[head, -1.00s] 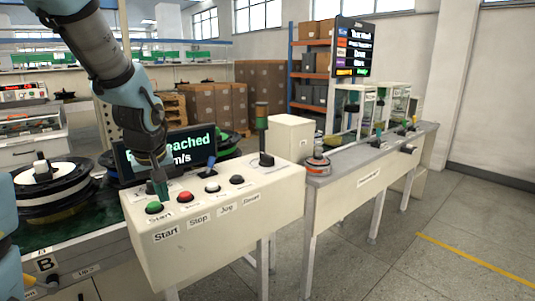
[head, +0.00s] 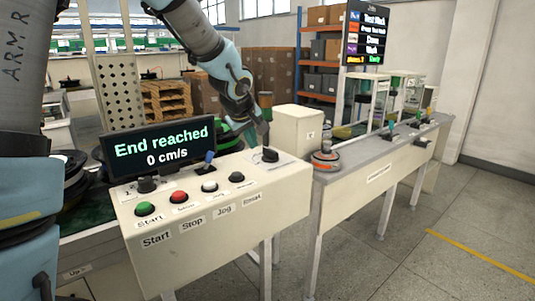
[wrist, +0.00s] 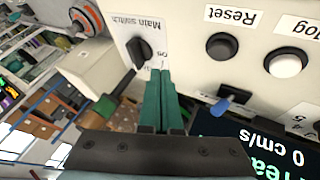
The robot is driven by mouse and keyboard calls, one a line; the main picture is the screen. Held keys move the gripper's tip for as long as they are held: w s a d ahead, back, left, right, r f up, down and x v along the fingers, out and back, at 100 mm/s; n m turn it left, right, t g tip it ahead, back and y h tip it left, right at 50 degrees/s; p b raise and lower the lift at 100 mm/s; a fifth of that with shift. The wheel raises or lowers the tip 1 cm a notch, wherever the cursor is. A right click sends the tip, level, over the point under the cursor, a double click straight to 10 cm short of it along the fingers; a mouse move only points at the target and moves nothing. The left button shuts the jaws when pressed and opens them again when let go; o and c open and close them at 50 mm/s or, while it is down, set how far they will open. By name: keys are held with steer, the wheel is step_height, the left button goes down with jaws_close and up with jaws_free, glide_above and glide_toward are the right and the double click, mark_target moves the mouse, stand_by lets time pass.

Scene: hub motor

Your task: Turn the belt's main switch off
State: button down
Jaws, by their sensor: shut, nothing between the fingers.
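The main switch is a black rotary knob (head: 270,155) at the right end of the cream control box (head: 215,195). In the wrist view the knob (wrist: 139,51) sits on a white plate labelled "Main switch", seen upside down. My gripper (head: 265,142) is just left of and behind the knob in the head view. Its green fingers (wrist: 161,76) are together and empty, with their tips close to the plate's edge beside the knob. I cannot tell whether they touch it.
A display (head: 160,145) reads "End reached 0 cm/s". Green (head: 145,209), red (head: 179,197), white (head: 209,187) and black (head: 236,178) buttons line the box, with a blue-tipped lever (head: 209,157) behind. A grey bench (head: 375,150) stands to the right.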

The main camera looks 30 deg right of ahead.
mark_target(270, 160)
steer(key=x, duration=0.8)
steer(key=shift+w+d+f, duration=0.1)
steer(key=shift+f, duration=0.2)
steer(key=shift+w+d+r+p, duration=0.1)
steer(key=shift+d+p, duration=0.25)
steer(key=shift+d, duration=0.25)
steer(key=shift+w+d+r+p, duration=0.15)
steer(key=shift+d+p, duration=0.15)
steer(key=shift+d, duration=0.3)
steer(key=shift+w+d+f, duration=0.15)
steer(key=shift+d, duration=0.55)
steer(key=shift+d+f+b, duration=0.1)
steer(key=shift+f+b, duration=0.05)
steer(key=shift+b, duration=0.5)
steer(key=shift+d+n+t+y+b, duration=0.1)
steer(key=shift+n+t+y+b, duration=0.35)
steer(key=shift+b, duration=0.8)
